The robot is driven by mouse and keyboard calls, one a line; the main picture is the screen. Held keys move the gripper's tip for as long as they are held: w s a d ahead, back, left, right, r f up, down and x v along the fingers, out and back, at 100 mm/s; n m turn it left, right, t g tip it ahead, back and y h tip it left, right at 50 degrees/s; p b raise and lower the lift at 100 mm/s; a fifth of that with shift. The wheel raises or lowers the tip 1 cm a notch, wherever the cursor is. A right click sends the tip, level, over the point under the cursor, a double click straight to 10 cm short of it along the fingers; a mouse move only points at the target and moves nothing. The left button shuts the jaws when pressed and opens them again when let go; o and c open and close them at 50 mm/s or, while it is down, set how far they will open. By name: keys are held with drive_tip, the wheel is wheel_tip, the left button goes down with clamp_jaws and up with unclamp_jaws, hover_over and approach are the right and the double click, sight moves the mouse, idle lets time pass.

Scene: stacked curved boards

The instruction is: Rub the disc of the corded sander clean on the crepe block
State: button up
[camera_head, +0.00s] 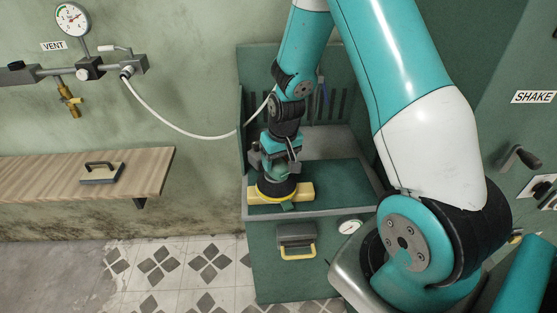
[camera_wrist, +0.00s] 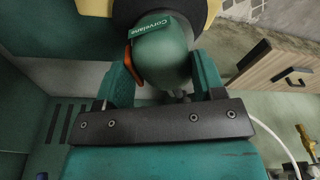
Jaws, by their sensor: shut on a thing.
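The corded sander (camera_head: 276,187) has a green rounded body and a dark round base. It also shows in the wrist view (camera_wrist: 165,62), with lettering on its top and an orange part at its side. My gripper (camera_head: 279,168) is shut on its body, a finger on each side in the wrist view (camera_wrist: 164,85). The yellow crepe block (camera_head: 304,191) lies on the green bench top under the sander, showing on both sides of its base. The disc's underside is hidden, and I cannot tell whether it touches the block.
The green bench (camera_head: 340,185) has a slotted back panel and side wall. A white hose (camera_head: 170,123) runs from the wall fitting to behind my arm. A yellow-handled box (camera_head: 297,240) is on the bench front.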

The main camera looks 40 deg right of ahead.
drive_tip(key=shift+r+p, duration=2.95)
drive_tip(key=shift+r, duration=1.2)
drive_tip(key=shift+f, duration=0.1)
